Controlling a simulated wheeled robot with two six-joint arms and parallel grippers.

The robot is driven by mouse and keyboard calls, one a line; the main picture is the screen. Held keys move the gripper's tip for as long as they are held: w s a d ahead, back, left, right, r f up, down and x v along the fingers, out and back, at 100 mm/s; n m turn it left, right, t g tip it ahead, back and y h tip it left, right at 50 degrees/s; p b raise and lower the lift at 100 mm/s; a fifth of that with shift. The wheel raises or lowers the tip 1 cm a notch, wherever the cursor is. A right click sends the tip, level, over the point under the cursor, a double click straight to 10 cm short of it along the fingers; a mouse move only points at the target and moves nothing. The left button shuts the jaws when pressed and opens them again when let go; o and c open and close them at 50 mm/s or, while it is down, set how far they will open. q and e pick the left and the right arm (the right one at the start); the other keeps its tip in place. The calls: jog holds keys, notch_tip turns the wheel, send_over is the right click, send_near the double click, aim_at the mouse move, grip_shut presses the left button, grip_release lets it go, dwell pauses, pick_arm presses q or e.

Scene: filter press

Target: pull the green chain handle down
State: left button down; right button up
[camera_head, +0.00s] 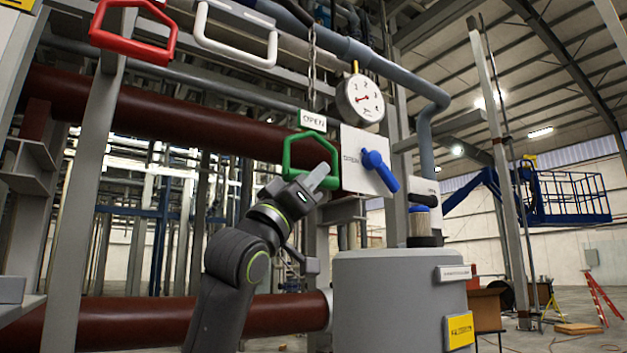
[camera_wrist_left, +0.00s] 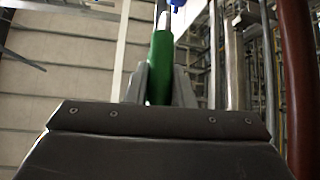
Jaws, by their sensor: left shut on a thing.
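The green chain handle (camera_head: 289,152) hangs from a chain (camera_head: 312,70) in the middle of the head view, with a small label plate (camera_head: 313,121) at its top. My left gripper (camera_head: 318,178) is at the lower part of the handle, its fingers closed around the green bar. In the left wrist view the green handle (camera_wrist_left: 160,68) runs between the two grey fingers of my left gripper (camera_wrist_left: 160,88). My right gripper is in neither view.
A red handle (camera_head: 133,50) and a white handle (camera_head: 236,58) hang at the upper left. A pressure gauge (camera_head: 360,99) and a blue valve lever (camera_head: 379,171) are just right of the green handle. A grey tank (camera_head: 395,300) stands below right.

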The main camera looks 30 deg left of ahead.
pick_arm(q)
jog(key=shift+w+d+f, duration=0.1)
jog(key=shift+w+f, duration=0.05)
jog(key=shift+f, duration=0.15)
jog(key=c, duration=1.6)
grip_release()
jog(key=o, duration=0.3)
jog(key=shift+r, duration=0.15)
jog(key=shift+o, duration=0.2)
jog(key=b+v, duration=1)
jog(key=v, duration=0.7)
jog(key=shift+s, duration=0.35)
